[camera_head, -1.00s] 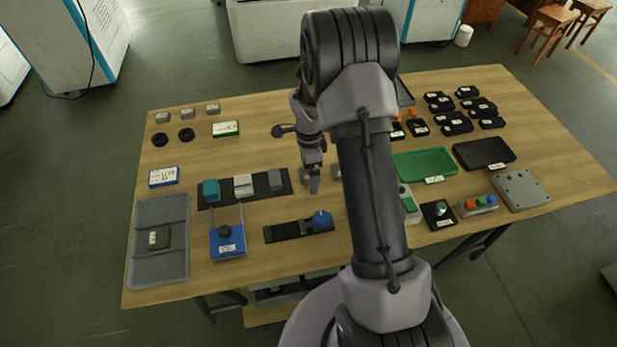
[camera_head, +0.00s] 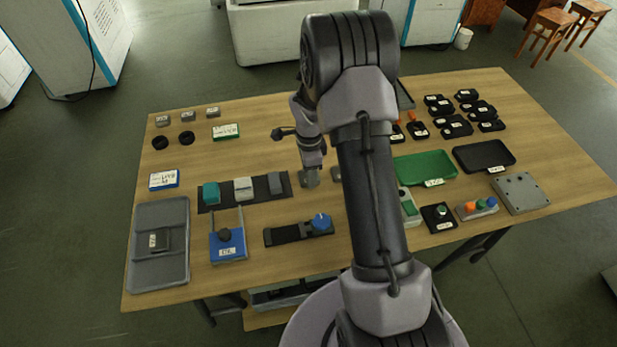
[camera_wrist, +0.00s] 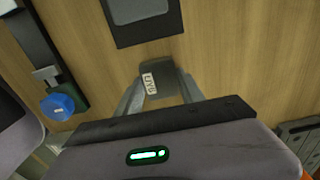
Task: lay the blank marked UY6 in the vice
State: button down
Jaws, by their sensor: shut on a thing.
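My gripper (camera_wrist: 163,92) is shut on a small grey blank (camera_wrist: 165,84), held between its two fingertips. The blank carries a white label whose lettering is turned and too small to read surely. In the head view my gripper (camera_head: 310,181) is over the middle of the table, right of the dark mat. I cannot tell whether the blank touches the table. A black unit with a blue knob (camera_head: 320,223), which looks like the vice, lies on the table below my gripper in the picture. Its knob (camera_wrist: 57,106) also shows at the left of the wrist view.
The dark mat (camera_head: 259,188) holds a teal, a white and a grey block. A blue fixture (camera_head: 228,247) stands left of the black unit. A grey tray (camera_head: 145,270) is at the far left, a green tray (camera_head: 425,167) at the right. Bare wood surrounds the held blank.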

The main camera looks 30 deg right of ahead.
jog(key=shift+r+p, duration=2.15)
jog(key=shift+r, duration=1.45)
jog(key=shift+f, duration=0.1)
jog(key=shift+a, duration=0.1)
